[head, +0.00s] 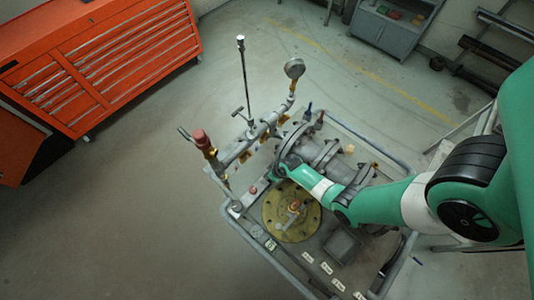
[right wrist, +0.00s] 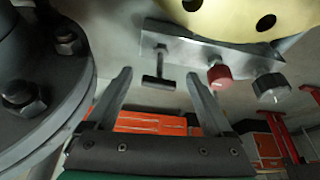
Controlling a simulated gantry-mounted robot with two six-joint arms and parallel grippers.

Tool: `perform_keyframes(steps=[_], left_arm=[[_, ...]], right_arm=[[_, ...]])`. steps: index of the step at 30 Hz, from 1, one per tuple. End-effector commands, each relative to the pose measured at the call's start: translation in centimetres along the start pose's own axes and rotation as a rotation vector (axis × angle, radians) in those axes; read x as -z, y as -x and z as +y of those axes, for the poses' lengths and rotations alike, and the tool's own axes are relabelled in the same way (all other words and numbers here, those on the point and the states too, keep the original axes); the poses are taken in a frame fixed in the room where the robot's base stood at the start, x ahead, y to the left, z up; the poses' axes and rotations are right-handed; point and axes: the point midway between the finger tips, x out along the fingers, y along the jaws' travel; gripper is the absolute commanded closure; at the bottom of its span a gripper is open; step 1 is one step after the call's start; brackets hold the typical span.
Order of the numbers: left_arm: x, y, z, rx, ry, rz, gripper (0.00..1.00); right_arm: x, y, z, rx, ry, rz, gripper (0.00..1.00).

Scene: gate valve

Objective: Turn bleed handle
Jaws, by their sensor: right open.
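In the right wrist view a small dark T-shaped handle (right wrist: 158,82), which looks like the bleed handle, hangs from a grey block (right wrist: 185,48). My right gripper (right wrist: 159,76) is open, with one finger on each side of the handle in the picture. No finger visibly touches it, and how far off it is I cannot tell. In the head view my right arm reaches in from the right over the valve rig (head: 330,140). Its gripper is hidden there behind the wrist, and I cannot make out the same handle. My left gripper is not in view.
A red knob (right wrist: 219,76) and a grey knob (right wrist: 271,87) sit right of the handle. A bolted dark flange (right wrist: 35,85) is close on the left; a yellow flange (right wrist: 235,15) is above. In the head view an orange tool cabinet (head: 100,60) stands upper left, with clear floor between.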

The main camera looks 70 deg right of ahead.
Motion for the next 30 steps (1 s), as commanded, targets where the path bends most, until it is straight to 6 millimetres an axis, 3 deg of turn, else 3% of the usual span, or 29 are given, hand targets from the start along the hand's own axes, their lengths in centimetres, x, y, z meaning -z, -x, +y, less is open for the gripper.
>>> perform_keyframes(steps=[1, 4, 15, 27, 29, 30], left_arm=[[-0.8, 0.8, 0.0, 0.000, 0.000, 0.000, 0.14], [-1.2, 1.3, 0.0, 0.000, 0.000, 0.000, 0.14], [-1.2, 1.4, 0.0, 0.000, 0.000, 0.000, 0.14], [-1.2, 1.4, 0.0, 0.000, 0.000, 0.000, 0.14], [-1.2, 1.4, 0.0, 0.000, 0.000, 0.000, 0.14], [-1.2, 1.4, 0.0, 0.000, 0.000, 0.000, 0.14]], right_arm=[[-0.2, -1.4, 0.0, 0.001, 0.000, -0.001, 0.14], [-0.1, -2.5, 0.0, 0.001, 0.000, 0.000, 0.14], [0.0, -3.0, 0.0, 0.000, 0.000, 0.001, 0.16], [0.0, -3.0, 0.0, 0.000, 0.000, 0.001, 0.88], [0.0, -3.0, 0.0, 0.000, 0.000, 0.000, 0.98], [0.0, -3.0, 0.0, 0.000, 0.000, 0.000, 0.99]])
